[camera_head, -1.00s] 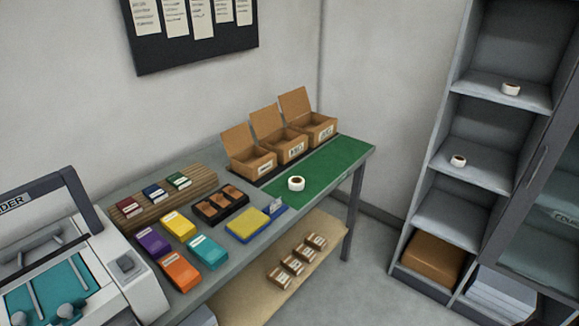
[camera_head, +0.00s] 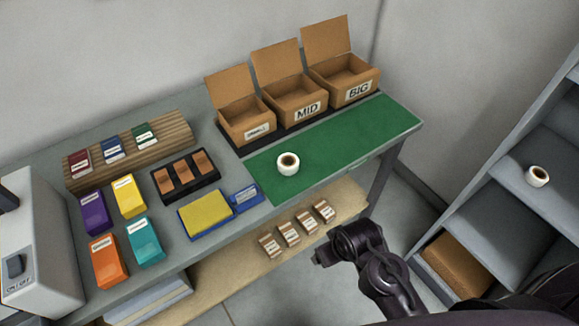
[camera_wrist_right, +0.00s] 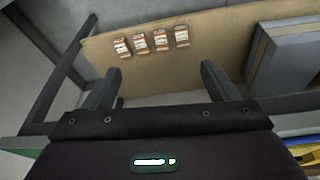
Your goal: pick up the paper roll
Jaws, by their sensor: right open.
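A white paper roll (camera_head: 288,164) with a brown core stands on the green mat (camera_head: 350,137) on the table in the head view. A second white roll (camera_head: 537,176) sits on a shelf of the grey unit at the right. My right arm comes in from the lower right of the head view, low and in front of the table. My right gripper (camera_wrist_right: 160,82) shows in the right wrist view with its two fingers apart and nothing between them. It faces the lower shelf, and no roll shows in that view. My left gripper is not in view.
Open boxes (camera_head: 294,98) marked MID and BIG, and a smaller one, stand behind the mat. Ink packs, a yellow pad (camera_head: 206,213) and a black tray (camera_head: 186,176) crowd the table's left. Several small packs (camera_wrist_right: 162,41) lie on the lower wooden shelf (camera_wrist_right: 222,46).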

